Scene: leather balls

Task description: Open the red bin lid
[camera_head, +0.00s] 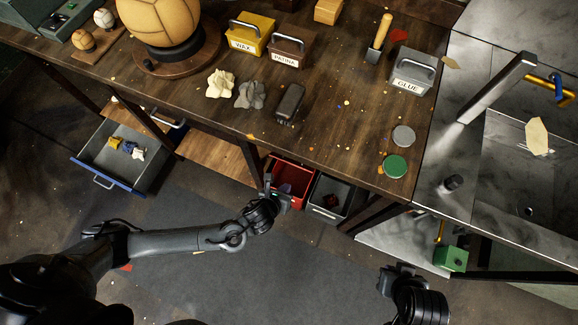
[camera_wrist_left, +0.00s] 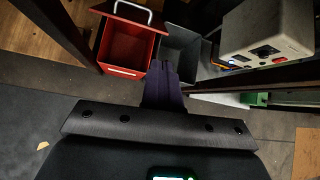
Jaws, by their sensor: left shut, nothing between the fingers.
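The red bin (camera_head: 294,172) is under the workbench, and its red inside shows from above. In the left wrist view the red bin (camera_wrist_left: 124,70) has a pale strip on its front. A red panel with a pale looped handle, which looks like the lid (camera_wrist_left: 139,22), is tilted up at its back. My left gripper (camera_head: 283,198) is just in front of the bin and partly covers it. In the wrist view the left fingers (camera_wrist_left: 165,82) are together and empty, beside the bin's right front corner. My right gripper (camera_head: 398,272) is low at right, its fingers unclear.
A grey bin (camera_head: 328,205) stands right of the red one, close beside it. Bench legs (camera_head: 250,162) flank the bins. A grey drawer with a blue front edge (camera_head: 104,176) is open at left. A green box (camera_head: 450,259) sits at lower right. The floor in front is clear.

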